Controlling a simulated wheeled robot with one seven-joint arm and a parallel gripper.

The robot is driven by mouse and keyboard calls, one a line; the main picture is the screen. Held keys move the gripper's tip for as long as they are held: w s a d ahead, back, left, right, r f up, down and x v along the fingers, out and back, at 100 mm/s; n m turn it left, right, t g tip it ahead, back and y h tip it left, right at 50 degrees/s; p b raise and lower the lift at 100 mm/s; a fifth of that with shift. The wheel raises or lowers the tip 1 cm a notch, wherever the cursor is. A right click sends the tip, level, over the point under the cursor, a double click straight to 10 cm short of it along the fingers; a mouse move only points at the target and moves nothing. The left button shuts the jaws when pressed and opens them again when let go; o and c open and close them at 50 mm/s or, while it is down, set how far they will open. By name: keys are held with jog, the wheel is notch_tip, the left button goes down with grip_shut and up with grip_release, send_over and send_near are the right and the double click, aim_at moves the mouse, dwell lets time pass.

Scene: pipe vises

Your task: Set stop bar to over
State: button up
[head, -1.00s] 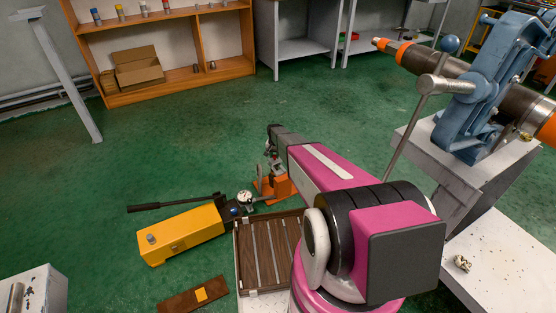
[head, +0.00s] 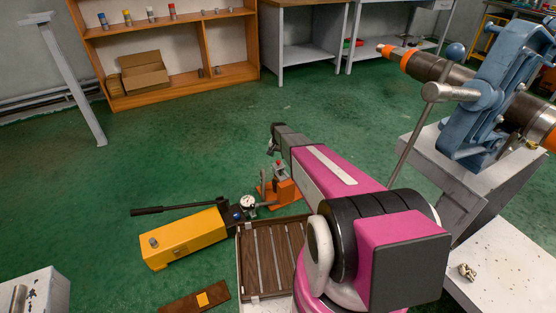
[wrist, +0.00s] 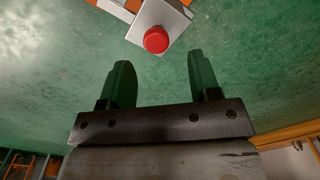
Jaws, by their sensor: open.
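No part is plainly marked as the stop bar, and I cannot tell which part it is. A small orange device (head: 281,190) with a red top stands on the floor beyond my arm. In the wrist view a red round button (wrist: 156,40) on a grey block (wrist: 172,22) lies beyond the fingertips. My gripper (wrist: 160,80) is open and empty, apart from the button. In the head view my gripper (head: 273,146) is small and partly hidden.
A yellow hydraulic pump (head: 185,238) with a black lever lies on the floor, left of a slatted brown tray (head: 270,262). A dark pipe with orange bands (head: 430,67) passes through the vise. An orange shelf (head: 190,85) stands behind. The green floor between is clear.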

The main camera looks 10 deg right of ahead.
notch_tip(320, 180, up, 7)
jog(key=shift+f, duration=0.15)
dwell(0.4)
jog(key=s+r+n, duration=0.1)
jog(key=s+r, duration=0.5)
jog(key=s, duration=0.6)
jog(key=s+r+n, duration=0.2)
jog(key=s+r, duration=0.4)
jog(key=s, duration=0.7)
jog(key=s+r+n, duration=0.2)
jog(key=s+r, duration=0.5)
jog(key=s, duration=0.5)
jog(key=shift+s, duration=0.2)
